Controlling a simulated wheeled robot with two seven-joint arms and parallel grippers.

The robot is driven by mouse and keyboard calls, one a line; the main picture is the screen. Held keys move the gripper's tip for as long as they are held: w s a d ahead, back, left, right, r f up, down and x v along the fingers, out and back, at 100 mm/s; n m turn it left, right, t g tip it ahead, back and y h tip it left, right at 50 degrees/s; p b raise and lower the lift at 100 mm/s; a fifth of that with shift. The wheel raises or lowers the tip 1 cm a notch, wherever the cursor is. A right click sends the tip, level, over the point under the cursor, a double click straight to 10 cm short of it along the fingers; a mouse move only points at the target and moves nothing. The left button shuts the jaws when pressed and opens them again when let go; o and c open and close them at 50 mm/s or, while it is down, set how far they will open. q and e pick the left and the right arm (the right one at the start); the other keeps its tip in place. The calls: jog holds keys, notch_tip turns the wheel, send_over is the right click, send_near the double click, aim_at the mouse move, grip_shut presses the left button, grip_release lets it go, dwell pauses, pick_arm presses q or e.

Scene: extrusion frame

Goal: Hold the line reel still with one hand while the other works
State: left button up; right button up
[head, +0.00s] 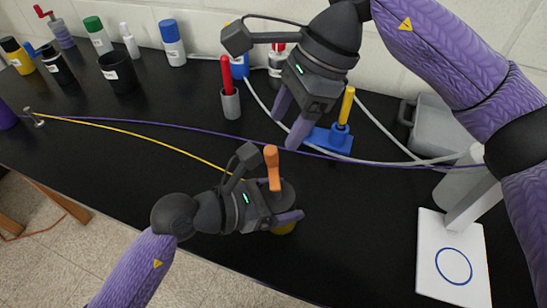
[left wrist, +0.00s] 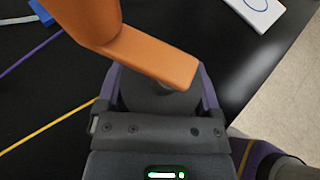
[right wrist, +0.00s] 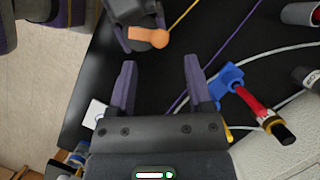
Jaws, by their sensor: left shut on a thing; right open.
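The line reel has an orange crank arm (head: 271,165) on top and a dark grey body. A bit of yellow (head: 286,229) shows low at its side. My left gripper (head: 287,204) is shut around the reel, which stands near the table's front edge; the fingers hide much of it. In the left wrist view the orange crank arm (left wrist: 150,55) crosses above the dark body between the fingers. A yellow line (head: 140,136) runs from a metal post (head: 35,120) toward the reel. My right gripper (head: 290,120) is open and empty, above and behind the reel.
A purple line (head: 150,124) crosses the table. A blue base with a yellow handle (head: 346,106) stands beside my right gripper. A red-handled tool in a grey cup (head: 231,103), several bottles and a black cup (head: 118,75) line the back. A white board (head: 428,282) lies at right.

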aim_at(274, 147)
jog(key=x, duration=0.6)
grip_shut()
